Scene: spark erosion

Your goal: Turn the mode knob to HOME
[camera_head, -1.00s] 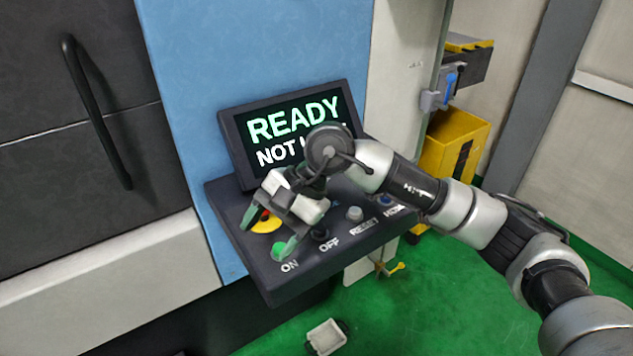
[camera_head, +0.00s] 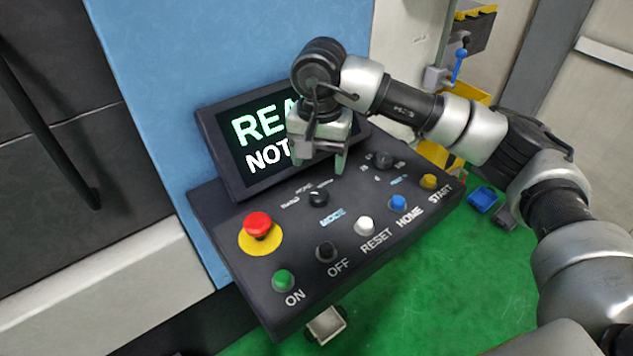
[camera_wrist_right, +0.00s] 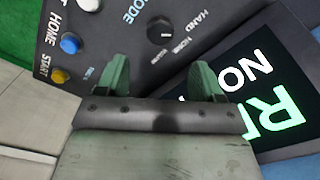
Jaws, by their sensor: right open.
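The mode knob (camera_head: 317,197) is a small black dial on the sloped panel (camera_head: 300,250), above the blue MODE label. In the right wrist view the knob (camera_wrist_right: 159,30) shows beyond the fingertips, with a light pointer mark and labels around it that include HAND and HOME. My right gripper (camera_head: 322,167) is above the panel in front of the screen, open and empty. In the right wrist view its two green fingers (camera_wrist_right: 160,78) stand apart, short of the knob and not touching it. My left gripper is not in view.
A red emergency button (camera_head: 257,224) sits left of the knob. Green ON, black OFF, white RESET, blue HOME (camera_head: 397,203) and yellow START buttons line the front edge. A second black knob (camera_head: 382,159) is at right. The screen (camera_head: 262,130) stands behind, partly hidden.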

